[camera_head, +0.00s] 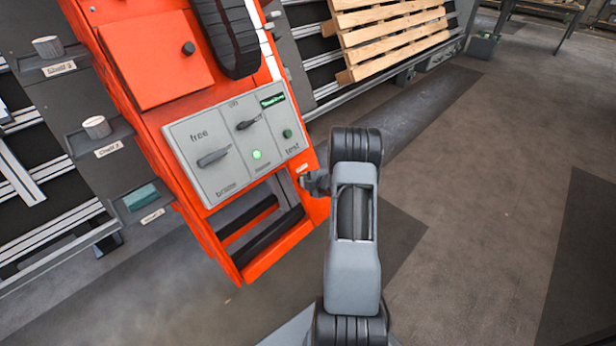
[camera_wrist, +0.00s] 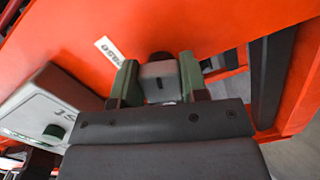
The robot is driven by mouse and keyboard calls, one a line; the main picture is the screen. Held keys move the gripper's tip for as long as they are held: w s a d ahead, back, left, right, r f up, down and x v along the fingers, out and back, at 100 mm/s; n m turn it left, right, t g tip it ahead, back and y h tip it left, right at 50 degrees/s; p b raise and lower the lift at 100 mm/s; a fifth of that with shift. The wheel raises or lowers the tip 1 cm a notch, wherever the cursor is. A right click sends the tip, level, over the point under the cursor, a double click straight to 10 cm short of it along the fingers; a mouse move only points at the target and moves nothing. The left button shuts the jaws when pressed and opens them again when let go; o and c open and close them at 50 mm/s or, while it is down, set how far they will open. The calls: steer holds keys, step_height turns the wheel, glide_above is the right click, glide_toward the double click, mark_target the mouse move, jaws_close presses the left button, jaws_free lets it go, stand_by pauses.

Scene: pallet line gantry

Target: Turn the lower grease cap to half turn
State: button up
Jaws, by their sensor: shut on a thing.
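The lower grease cap (camera_wrist: 159,80) is a small grey piece with a dark part behind it, on the orange frame in the wrist view. A small dark mark shows on its face. My gripper (camera_wrist: 160,88) has one finger on each side of the cap and is shut on it. In the head view my gripper (camera_head: 317,184) is at the right edge of the orange frame, and the cap itself cannot be made out there. A small white label (camera_wrist: 110,51) sits beside the cap, its text too blurred to read surely.
The grey control panel (camera_head: 205,180) with a free/brake lever and a green light is left of my gripper. The orange frame (camera_head: 150,110) has an opening with dark bars below the panel. Floor at right is clear.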

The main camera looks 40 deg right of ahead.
steer(key=m+p, duration=0.5)
steer(key=m, duration=0.1)
steer(key=shift+s, duration=0.15)
steer(key=m+p, duration=0.1)
steer(key=m, duration=0.1)
steer(key=m+p, duration=0.1)
steer(key=m, duration=0.1)
steer(key=m+y+p, duration=0.1)
steer(key=m, duration=0.1)
steer(key=shift+a+f+g, duration=0.2)
steer(key=shift+a+g, duration=0.05)
steer(key=shift+g, duration=0.15)
steer(key=o, duration=0.9)
steer(key=shift+s, duration=0.1)
steer(key=shift+p, duration=0.3)
steer(key=p+v, duration=0.3)
steer(key=v, duration=1)
steer(key=shift+s+r, duration=0.2)
steer(key=shift+s, duration=0.15)
